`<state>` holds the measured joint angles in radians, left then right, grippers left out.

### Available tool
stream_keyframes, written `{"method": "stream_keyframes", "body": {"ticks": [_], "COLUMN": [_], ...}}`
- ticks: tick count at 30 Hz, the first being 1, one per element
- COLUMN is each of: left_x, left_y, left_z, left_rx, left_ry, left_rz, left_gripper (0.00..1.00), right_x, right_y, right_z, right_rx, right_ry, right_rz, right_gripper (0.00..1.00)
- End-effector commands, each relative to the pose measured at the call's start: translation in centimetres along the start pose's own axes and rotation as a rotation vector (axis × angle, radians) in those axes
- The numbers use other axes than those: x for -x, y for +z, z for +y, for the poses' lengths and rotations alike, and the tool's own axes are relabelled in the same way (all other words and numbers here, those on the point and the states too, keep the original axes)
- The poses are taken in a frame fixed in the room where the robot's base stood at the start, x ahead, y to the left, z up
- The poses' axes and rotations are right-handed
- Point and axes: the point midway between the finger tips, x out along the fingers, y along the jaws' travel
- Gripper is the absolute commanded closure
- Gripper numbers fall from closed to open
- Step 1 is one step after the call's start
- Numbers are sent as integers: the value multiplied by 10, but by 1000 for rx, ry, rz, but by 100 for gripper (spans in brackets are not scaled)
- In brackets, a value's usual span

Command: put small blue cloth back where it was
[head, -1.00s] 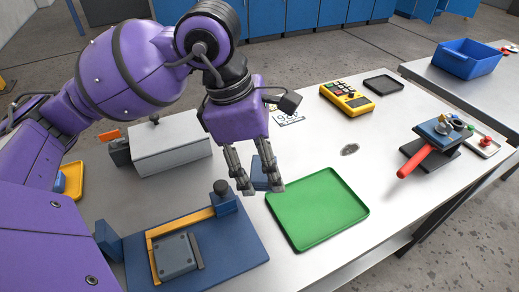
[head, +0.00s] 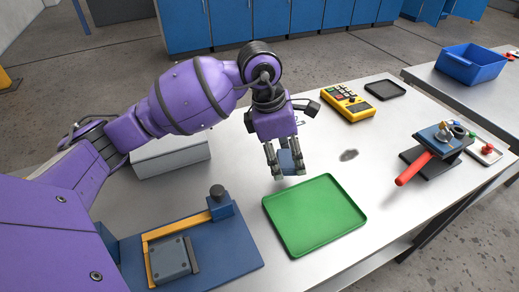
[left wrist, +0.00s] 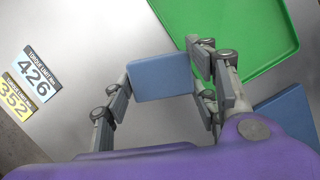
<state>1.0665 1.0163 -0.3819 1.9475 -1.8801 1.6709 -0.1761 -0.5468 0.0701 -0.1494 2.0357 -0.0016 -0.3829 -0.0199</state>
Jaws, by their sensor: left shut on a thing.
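The small blue cloth (head: 286,161) is a folded, flat blue square between the fingers of my left gripper (head: 286,172). It also shows in the left wrist view (left wrist: 161,77), with a finger on each side of it. My left gripper is shut on the cloth, over the table just behind the back left corner of the green tray (head: 314,215). I cannot tell whether the cloth touches the table. My right gripper is not in view.
A blue fixture (head: 235,247) with a grey block stands left of the green tray. A grey box (head: 172,156) is behind it, partly hidden by my arm. A yellow device (head: 347,103), a black tray (head: 385,90) and a red-handled valve (head: 414,168) stand right.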

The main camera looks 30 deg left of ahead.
Motion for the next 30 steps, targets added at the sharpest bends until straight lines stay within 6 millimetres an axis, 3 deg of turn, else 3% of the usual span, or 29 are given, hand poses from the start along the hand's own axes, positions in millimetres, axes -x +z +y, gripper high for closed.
{"method": "stream_keyframes", "body": {"ticks": [5,13,30], "left_x": [-7,-42,-54], "left_y": [3,-4,-9], "left_z": [7,11,11], "left_rx": [-2,-2,-2], "left_ry": [2,1,2], "left_rz": [-4,-3,-1], "left_gripper": [71,71,71], "right_x": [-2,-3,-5], "right_y": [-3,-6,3], "right_z": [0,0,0], "right_rx": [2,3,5], "right_ry": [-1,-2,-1], "right_rz": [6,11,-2], "right_gripper": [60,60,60]}}
